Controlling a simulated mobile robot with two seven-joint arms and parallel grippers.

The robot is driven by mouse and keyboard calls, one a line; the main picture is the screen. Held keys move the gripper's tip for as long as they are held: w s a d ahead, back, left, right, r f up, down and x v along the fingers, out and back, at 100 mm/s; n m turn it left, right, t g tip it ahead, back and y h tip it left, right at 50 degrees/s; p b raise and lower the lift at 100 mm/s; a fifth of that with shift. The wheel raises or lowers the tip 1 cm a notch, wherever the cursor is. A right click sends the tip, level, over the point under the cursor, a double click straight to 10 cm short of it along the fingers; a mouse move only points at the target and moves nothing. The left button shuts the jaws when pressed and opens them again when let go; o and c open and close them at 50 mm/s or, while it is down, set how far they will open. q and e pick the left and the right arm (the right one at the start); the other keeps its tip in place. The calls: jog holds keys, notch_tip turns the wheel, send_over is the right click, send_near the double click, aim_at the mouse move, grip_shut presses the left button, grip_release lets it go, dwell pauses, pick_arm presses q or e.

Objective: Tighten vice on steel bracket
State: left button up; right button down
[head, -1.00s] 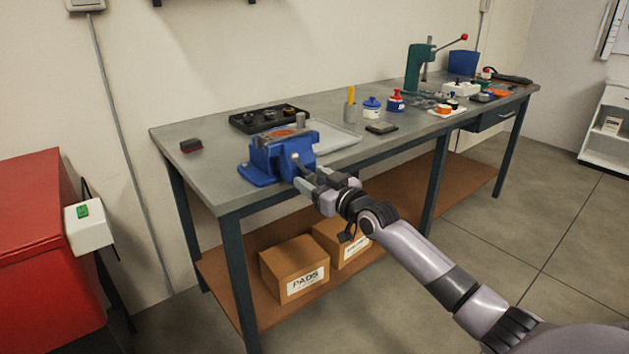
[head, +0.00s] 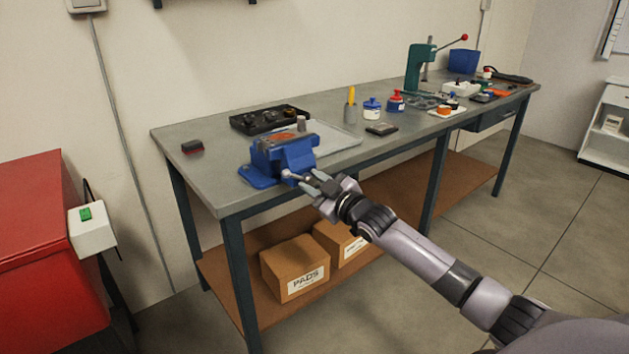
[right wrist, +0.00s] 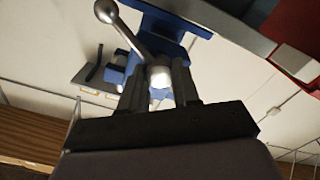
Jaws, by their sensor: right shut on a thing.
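The blue vice (head: 268,160) is fixed at the near left edge of the grey workbench. Its metal handle (head: 289,174) lies nearly level at the vice's front in the head view. In the right wrist view the handle bar and its ball end (right wrist: 105,11) stick out up and left from between the fingers. My right gripper (head: 318,183) is shut on the vice handle; its fingers (right wrist: 160,82) also show in the right wrist view. I cannot clearly make out the steel bracket at the vice jaws. My left gripper is out of view.
A black parts tray (head: 270,119) and a flat grey tray (head: 340,139) lie behind the vice. Bottles (head: 372,108) and a green press (head: 415,68) stand farther right. A red cabinet (head: 35,255) is at the left. Cardboard boxes (head: 295,268) sit on the lower shelf.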

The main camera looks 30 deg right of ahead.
jog(key=c, duration=0.8)
grip_release()
jog(key=shift+s, duration=0.1)
jog(key=s, duration=0.7)
jog(key=shift+d, duration=0.3)
